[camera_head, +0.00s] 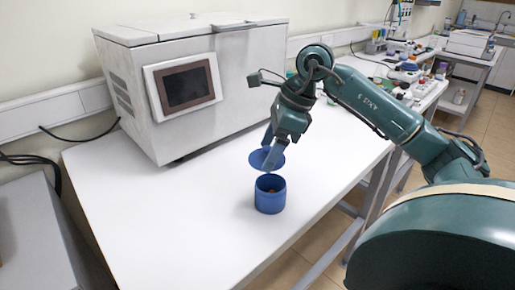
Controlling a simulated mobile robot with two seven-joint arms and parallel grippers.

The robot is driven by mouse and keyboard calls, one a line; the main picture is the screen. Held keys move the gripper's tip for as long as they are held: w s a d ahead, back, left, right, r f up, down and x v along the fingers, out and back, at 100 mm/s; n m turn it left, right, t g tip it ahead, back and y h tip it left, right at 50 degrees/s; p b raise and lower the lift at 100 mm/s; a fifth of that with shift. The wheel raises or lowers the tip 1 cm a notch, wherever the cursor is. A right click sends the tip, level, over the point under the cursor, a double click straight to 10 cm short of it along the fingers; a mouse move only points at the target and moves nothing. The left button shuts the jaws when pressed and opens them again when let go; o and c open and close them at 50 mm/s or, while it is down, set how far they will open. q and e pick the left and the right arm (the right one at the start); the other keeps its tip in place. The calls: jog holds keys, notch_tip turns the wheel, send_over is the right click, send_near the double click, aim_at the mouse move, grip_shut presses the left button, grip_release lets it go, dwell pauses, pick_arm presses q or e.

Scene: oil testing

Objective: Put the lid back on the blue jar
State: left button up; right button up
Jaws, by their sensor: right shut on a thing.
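The blue jar (270,198) stands upright and open on the white table, with something small and brownish visible inside. The blue lid (260,159) is a flat round disc held just above and slightly left of the jar's mouth, apart from the rim as far as I can see. My right gripper (270,156) points down over the jar and is shut on the lid, its fingers covering part of the disc. My left gripper is not in view.
A large grey-white machine (135,95) with a dark screen stands behind the jar on the white table (150,225). The table is clear left of the jar. Its right edge lies close by. Another bench with small items stands at the back right.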

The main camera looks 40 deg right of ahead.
jog(key=shift+s+d, duration=0.1)
jog(key=shift+d, duration=0.5)
jog(key=shift+s+f+b, duration=0.1)
jog(key=shift+f+b, duration=0.5)
jog(key=shift+b, duration=0.05)
jog(key=shift+f+b, duration=2.15)
jog(key=shift+f, duration=0.35)
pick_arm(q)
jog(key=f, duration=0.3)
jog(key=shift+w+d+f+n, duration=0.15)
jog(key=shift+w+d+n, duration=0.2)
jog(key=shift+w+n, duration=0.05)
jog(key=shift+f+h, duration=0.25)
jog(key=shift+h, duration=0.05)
pick_arm(e)
jog(key=shift+f, duration=0.1)
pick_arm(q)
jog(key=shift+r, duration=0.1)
